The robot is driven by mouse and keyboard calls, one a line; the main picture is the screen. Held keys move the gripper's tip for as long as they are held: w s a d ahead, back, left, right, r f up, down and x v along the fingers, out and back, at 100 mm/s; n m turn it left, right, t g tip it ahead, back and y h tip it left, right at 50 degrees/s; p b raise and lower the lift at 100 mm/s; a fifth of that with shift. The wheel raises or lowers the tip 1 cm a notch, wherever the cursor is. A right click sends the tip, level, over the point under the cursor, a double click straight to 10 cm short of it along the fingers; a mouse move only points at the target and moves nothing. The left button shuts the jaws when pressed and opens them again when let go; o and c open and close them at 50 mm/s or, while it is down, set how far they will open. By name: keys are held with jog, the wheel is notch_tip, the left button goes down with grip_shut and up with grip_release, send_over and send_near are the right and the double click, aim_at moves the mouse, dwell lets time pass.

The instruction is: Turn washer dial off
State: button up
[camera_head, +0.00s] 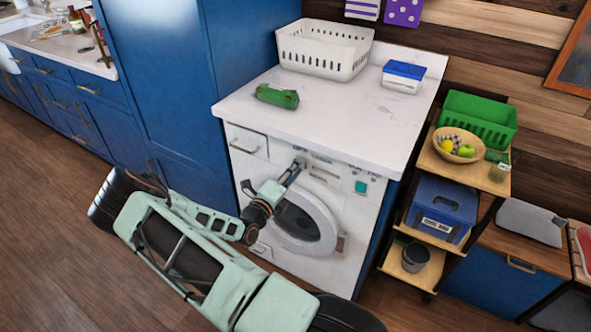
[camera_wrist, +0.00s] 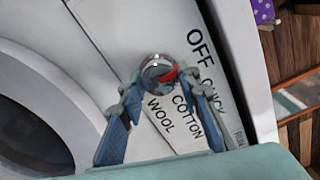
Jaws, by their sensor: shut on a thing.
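The white washer (camera_head: 350,215) stands under a white counter, its round door (camera_head: 305,222) closed. In the wrist view, its round metallic dial (camera_wrist: 157,64) has a red pointer mark aimed to the right, roughly between the words OFF and QUICK. COTTON and WOOL are printed below. My gripper (camera_wrist: 163,77) is shut on the dial, with a blue-grey finger at either side. In the head view my gripper (camera_head: 292,170) reaches the top of the washer front and mostly hides the dial.
A green bottle-like item (camera_head: 277,96), a white basket (camera_head: 325,52) and a blue-lidded box (camera_head: 403,76) are on the counter. A shelf cart (camera_head: 463,187) stands close on the right. Tall blue cabinet (camera_head: 180,80) stands left. Wooden floor (camera_head: 60,240) is clear at left.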

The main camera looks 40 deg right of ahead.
jog(key=o, duration=1.2)
jog(key=shift+c, duration=0.2)
jog(key=v, duration=1.2)
